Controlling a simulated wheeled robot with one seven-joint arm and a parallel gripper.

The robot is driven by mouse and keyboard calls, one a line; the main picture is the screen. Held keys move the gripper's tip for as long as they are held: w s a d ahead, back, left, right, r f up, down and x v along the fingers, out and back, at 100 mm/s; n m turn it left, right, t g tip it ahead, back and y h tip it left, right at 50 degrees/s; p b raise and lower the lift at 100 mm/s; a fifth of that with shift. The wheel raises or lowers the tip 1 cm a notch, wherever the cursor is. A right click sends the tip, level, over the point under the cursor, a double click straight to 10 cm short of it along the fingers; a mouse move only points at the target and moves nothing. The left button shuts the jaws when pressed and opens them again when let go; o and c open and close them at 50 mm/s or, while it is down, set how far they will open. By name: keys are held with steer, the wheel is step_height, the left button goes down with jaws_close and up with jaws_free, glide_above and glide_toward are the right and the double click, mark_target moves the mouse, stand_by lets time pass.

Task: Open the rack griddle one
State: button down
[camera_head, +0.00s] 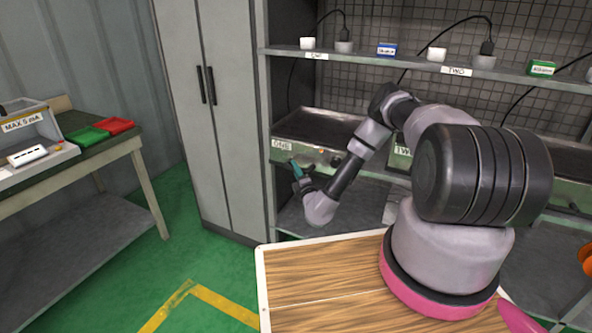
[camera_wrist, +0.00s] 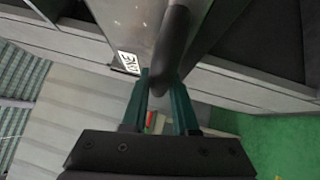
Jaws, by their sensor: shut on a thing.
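Griddle one (camera_head: 318,127) sits on a rack shelf in the head view, with a grey front panel and a label reading ONE (camera_head: 281,144). The same label shows in the wrist view (camera_wrist: 128,62), beside the metal panel (camera_wrist: 130,22). A thick dark handle (camera_wrist: 173,45) runs from the panel down to my gripper. My gripper (camera_head: 296,172) is at the front of griddle one. In the wrist view the teal fingers of my gripper (camera_wrist: 162,84) are shut on the handle. My wrist hides part of the handle's far end in the head view.
A tall grey cabinet (camera_head: 222,110) stands just left of the rack. Griddle two's label (camera_head: 402,151) is to the right, partly behind my arm. A shelf with plugs and small boxes (camera_head: 386,49) runs above. A workbench (camera_head: 130,145) stands at left; green floor (camera_head: 185,245) is open between.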

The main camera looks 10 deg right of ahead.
steer(key=c, duration=0.7)
jaws_free()
steer(key=v, duration=1.1)
